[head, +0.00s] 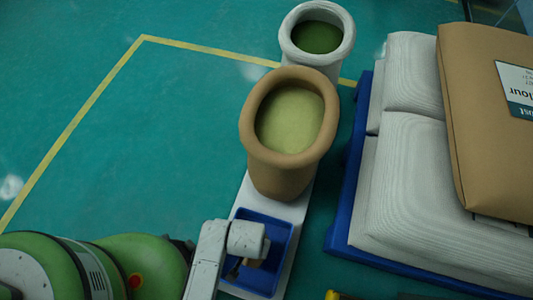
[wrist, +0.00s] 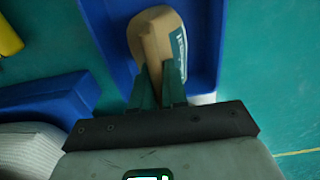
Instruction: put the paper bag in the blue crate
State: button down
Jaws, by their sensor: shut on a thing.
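A small tan paper bag with a blue and white label (wrist: 160,32) is between the fingers of my gripper (wrist: 159,78) in the wrist view. The gripper is shut on it. The blue crate (wrist: 207,30) lies behind the bag there, with its walls on both sides. In the head view the blue crate (head: 284,236) is at the bottom middle. My gripper is over it, with its fingers largely hidden by my wrist. I cannot tell whether the bag touches the crate floor.
The crate stands on a white board (head: 301,215). Behind it are an open brown sack (head: 280,176) and an open white sack (head: 292,55). A blue pallet (head: 345,210) with white sacks (head: 408,185) and a large brown flour bag (head: 470,100) is on the right. Floor at left is clear.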

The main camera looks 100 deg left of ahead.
jog(key=c, duration=1.6)
grip_release()
jog(key=shift+f, duration=0.1)
jog(key=o, duration=0.5)
jog(key=shift+c, duration=0.2)
notch_tip(320, 180, up, 12)
jog(key=p, duration=0.6)
